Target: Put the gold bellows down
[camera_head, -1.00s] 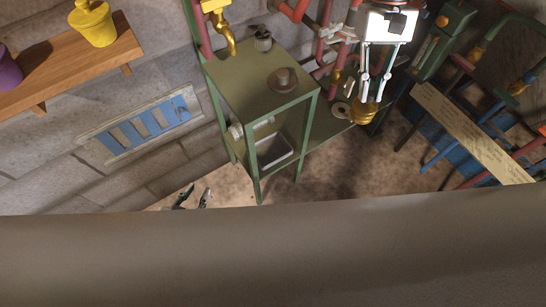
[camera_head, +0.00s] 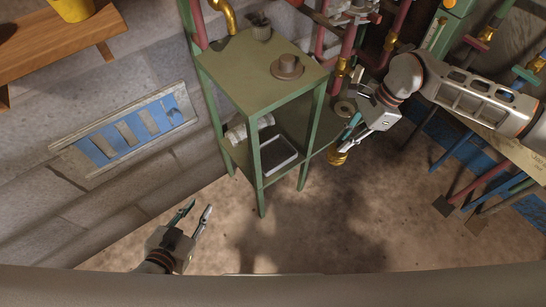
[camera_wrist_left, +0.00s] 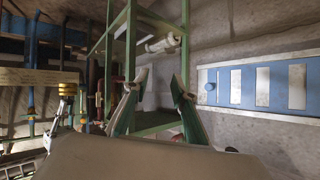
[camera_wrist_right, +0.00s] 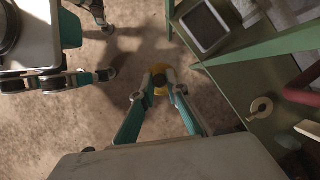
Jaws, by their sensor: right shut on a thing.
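The gold bellows (camera_head: 338,157) is a small gold-yellow piece at the tips of my right gripper (camera_head: 344,146). In the right wrist view the bellows (camera_wrist_right: 158,72) sits between the two fingertips, with a dark round middle, and floor shows behind it. Most of its shape is hidden or too small to tell. In the head view it appears beside the right edge of the green stand's lower shelf; I cannot tell its height. My left gripper (camera_head: 201,212) is open and empty, low at the left, in front of the stand. Its parted fingers also show in the left wrist view (camera_wrist_left: 162,88).
The green stand (camera_head: 262,75) carries a brown knobbed piece (camera_head: 287,67) on top and a grey tray (camera_head: 279,155) below. A pale ring (camera_head: 344,108) lies behind my right gripper. Pipes and blue legs stand at the right. The floor (camera_head: 300,235) in front is clear.

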